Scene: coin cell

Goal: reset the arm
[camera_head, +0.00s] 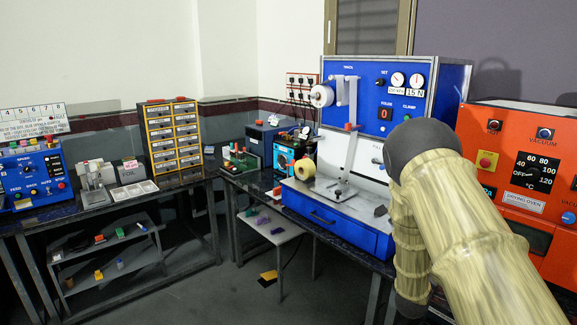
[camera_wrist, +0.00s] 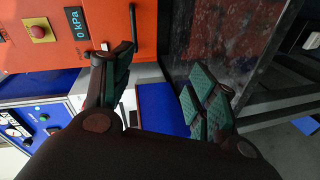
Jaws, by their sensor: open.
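My gripper (camera_wrist: 158,78) shows in the wrist view with its two dark, green-padded fingers spread wide apart. Nothing is between them. Past the fingers are a blue and white machine part and the edge of a dark bench. In the head view my arm, with pale ribbed links and a dark grey rounded joint, fills the lower right. It stands in front of the orange drying oven and the right side of the blue peel tester. My gripper is hidden or out of frame in the head view.
The orange oven (camera_head: 480,165) also shows in the wrist view (camera_wrist: 60,35), close to one finger. The blue tester (camera_head: 345,235) stands on the dark bench. A yellow drawer cabinet (camera_head: 172,138) and a blue machine (camera_head: 35,180) stand at left. The floor (camera_head: 215,290) between benches looks mostly clear.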

